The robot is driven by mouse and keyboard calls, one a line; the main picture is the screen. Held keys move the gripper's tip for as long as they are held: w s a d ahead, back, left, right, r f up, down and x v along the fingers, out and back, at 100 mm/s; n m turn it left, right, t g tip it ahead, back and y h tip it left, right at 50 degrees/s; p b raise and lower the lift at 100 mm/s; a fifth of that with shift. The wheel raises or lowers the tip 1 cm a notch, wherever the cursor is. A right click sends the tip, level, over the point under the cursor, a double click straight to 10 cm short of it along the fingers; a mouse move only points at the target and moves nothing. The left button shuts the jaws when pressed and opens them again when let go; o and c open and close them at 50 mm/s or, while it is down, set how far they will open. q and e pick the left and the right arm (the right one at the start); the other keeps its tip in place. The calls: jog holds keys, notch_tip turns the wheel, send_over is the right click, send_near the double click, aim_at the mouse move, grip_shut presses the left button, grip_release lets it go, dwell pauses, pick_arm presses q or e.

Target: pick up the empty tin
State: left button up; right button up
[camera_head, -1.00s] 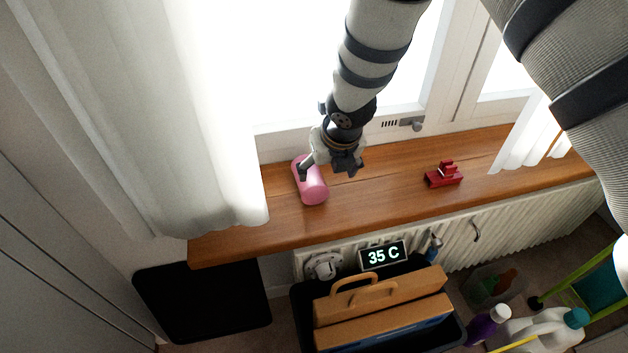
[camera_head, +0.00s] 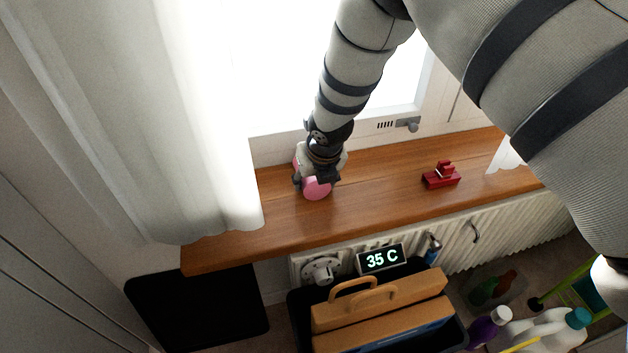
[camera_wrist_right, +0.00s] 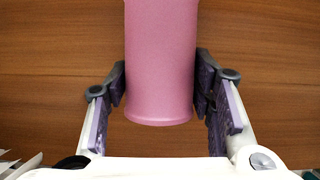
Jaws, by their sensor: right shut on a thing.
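The tin is a pink cylinder (camera_head: 317,189) lying on its side on the wooden window sill. My right gripper (camera_head: 316,178) is over it from above and hides most of it in the head view. In the right wrist view the pink tin (camera_wrist_right: 161,60) lies between the two fingers of the right gripper (camera_wrist_right: 161,92), which are shut on its sides near one end. Its far end runs out of that view. I cannot tell any gap between the tin and the sill. My left gripper is not in view.
A red object (camera_head: 441,176) stands on the sill (camera_head: 380,205) to the right. A white curtain (camera_head: 215,130) hangs at the left. Below are a radiator, a display reading 35 C (camera_head: 381,258), a black bin with cardboard (camera_head: 375,325), and bottles (camera_head: 487,325).

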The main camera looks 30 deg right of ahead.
jog(key=shift+r, duration=0.1)
jog(key=shift+r, duration=0.35)
notch_tip(320, 180, up, 3)
jog(key=shift+r+p, duration=0.1)
jog(key=shift+p, duration=0.35)
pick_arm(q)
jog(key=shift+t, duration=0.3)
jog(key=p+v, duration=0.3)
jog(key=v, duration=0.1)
pick_arm(e)
jog(key=s+a+r, duration=0.3)
jog(key=s+r, duration=0.6)
jog(key=s, duration=0.4)
jog(key=shift+s, duration=0.35)
